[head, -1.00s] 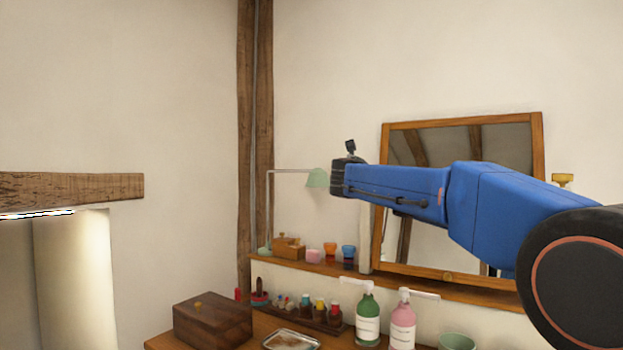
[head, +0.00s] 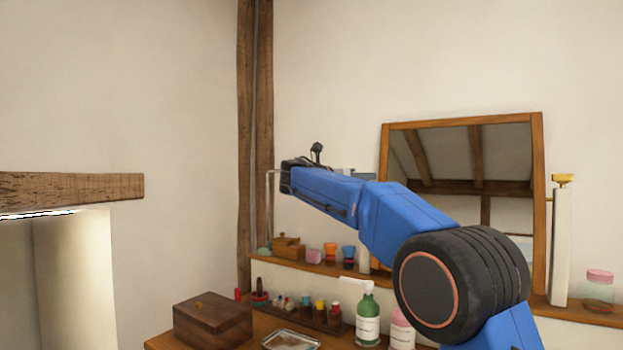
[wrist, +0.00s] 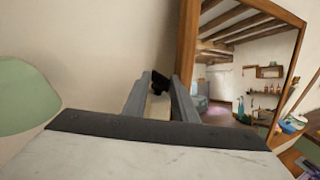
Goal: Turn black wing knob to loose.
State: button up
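A small black piece (wrist: 160,82), which looks like the black wing knob, shows in the wrist view just left of the mirror's wooden frame. My gripper (wrist: 161,79) points at it with two grey fingers apart, and the knob appears in the gap near the fingertips. I cannot tell whether either finger touches it, nor which way its wings point.
A green lamp shade (wrist: 25,97) is close on the left in the wrist view. A white post with a brass top (head: 562,245) stands right of the mirror. Cups, a wooden box (head: 213,322), a green pump bottle (head: 368,318) and a pink one (head: 402,335) stand below my arm.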

jog(key=shift+w+a+m+g+h, duration=0.15)
jog(key=shift+m+g+h, duration=0.4)
jog(key=shift+g, duration=0.3)
jog(key=shift+w+d+m+g+h, duration=0.1)
jog(key=shift+m+g+h, duration=0.25)
jog(key=shift+m+g, duration=0.4)
jog(key=v, duration=1.7)
jog(key=shift+a, duration=0.3)
jog(key=shift+c, duration=0.3)
jog(key=shift+r, duration=0.1)
jog(key=shift+c, duration=1.1)
jog(key=shift+s+d+n+t+y, duration=1.5)
jog(key=shift+d+n+t+y, duration=1)
jog(key=shift+d, duration=1.95)
jog(key=w+d+t, duration=0.1)
jog(key=w+d, duration=1.1)
jog(key=shift+w+r+h, duration=0.3)
jog(key=shift+r+h, duration=0.1)
jog(key=shift+r, duration=0.05)
